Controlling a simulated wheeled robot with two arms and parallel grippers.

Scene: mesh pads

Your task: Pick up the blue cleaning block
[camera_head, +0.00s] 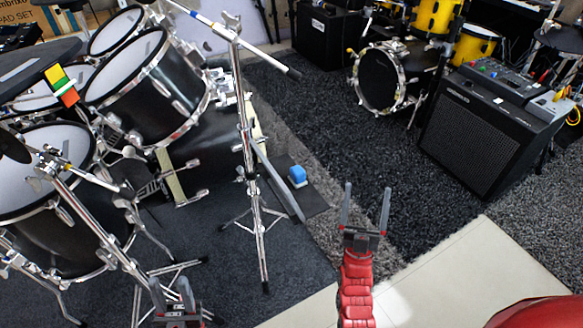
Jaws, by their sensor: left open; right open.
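The small blue cleaning block (298,176) sits on the dark mat at the middle of the head view, just right of a chrome stand. My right gripper (367,189) is open and empty, with its two fingers apart. In the picture it is to the right of the blue block and slightly below it. My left gripper (171,291) is open and low in the view, left of and well below the block. Nothing shows between its fingers.
A chrome cymbal stand (247,150) with spread legs stands close left of the block. A black drum kit (145,85) fills the left side. A black amplifier (470,135) and a yellow drum set (437,17) are at the right. Dark carpet (330,110) behind the block is clear.

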